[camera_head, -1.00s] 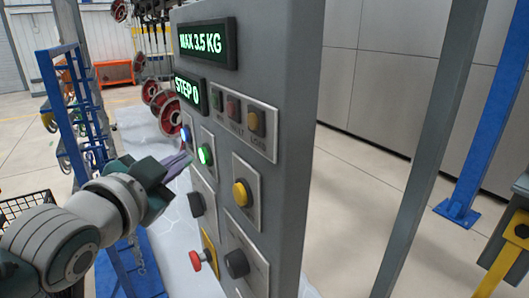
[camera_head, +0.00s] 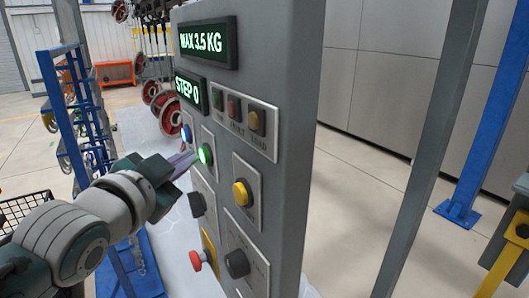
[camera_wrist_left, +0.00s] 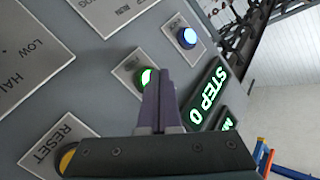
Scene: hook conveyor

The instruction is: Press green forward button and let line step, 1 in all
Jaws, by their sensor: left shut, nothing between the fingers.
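The grey control panel (camera_head: 265,60) stands in the middle of the head view. Its green lit button (camera_head: 205,154) sits below the display (camera_head: 191,93) that reads STEP 0. My left gripper (camera_head: 186,162) is shut and empty, its fingertips close beside the green button from the left. In the left wrist view the fingers (camera_wrist_left: 160,105) partly cover the green button (camera_wrist_left: 146,78); I cannot tell whether they touch it. My right gripper is not in view.
A blue lit button (camera_head: 185,133), a yellow button (camera_head: 240,194), black knobs (camera_head: 237,263) and a red knob (camera_head: 196,260) are on the same panel. A blue rack (camera_head: 75,110) stands at the left. Open floor lies right of the panel.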

